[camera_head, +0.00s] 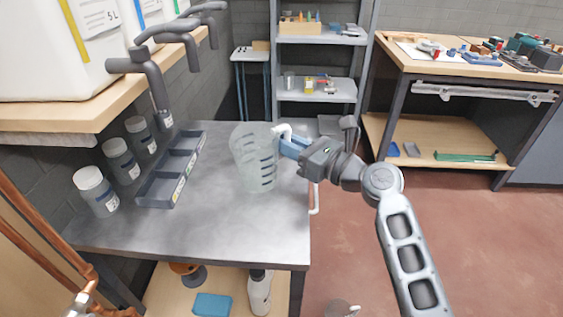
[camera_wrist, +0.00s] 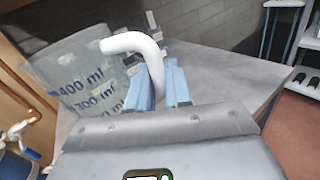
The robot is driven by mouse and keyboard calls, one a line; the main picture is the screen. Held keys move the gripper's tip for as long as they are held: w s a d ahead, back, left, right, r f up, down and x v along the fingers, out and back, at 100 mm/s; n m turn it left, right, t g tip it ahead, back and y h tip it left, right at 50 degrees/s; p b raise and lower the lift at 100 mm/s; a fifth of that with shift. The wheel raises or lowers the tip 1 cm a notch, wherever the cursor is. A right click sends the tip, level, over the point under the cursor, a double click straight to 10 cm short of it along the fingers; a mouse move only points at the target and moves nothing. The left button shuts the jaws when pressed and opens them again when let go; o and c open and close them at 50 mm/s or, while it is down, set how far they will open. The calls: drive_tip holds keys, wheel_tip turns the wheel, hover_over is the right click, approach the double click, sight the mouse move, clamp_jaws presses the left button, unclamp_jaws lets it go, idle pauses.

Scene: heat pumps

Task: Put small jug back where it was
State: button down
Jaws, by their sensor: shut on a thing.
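The small jug (camera_head: 254,158) is translucent with dark measuring marks and a white handle. It is over the grey table (camera_head: 220,225), right of the dark tray; I cannot tell whether its base touches the top. My gripper (camera_head: 290,144) has blue fingers and comes in from the right, shut on the jug's handle. In the wrist view the white handle (camera_wrist: 135,42) passes between the blue fingers (camera_wrist: 160,88), and the jug's body (camera_wrist: 75,72) with its ml marks is to the left. The jug looks slightly tilted in the head view.
A dark compartment tray (camera_head: 155,188) and several lidded bottles (camera_head: 97,190) line the table's left side. Taps (camera_head: 150,75) hang from the wooden shelf (camera_head: 60,117) above. The table's front middle is clear. A grey shelf rack (camera_head: 317,90) and a workbench (camera_head: 470,70) stand behind.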

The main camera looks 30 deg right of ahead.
drive_tip(key=shift+w+a+f, duration=0.3)
drive_tip(key=shift+a+f, duration=0.1)
drive_tip(key=shift+a, duration=0.1)
drive_tip(key=shift+f+b, duration=0.45)
drive_tip(key=shift+f, duration=1.55)
drive_tip(key=c, duration=1)
unclamp_jaws()
drive_tip(key=shift+f, duration=0.1)
drive_tip(key=shift+c, duration=0.2)
drive_tip(key=v, duration=1.2)
drive_tip(key=shift+b, duration=0.35)
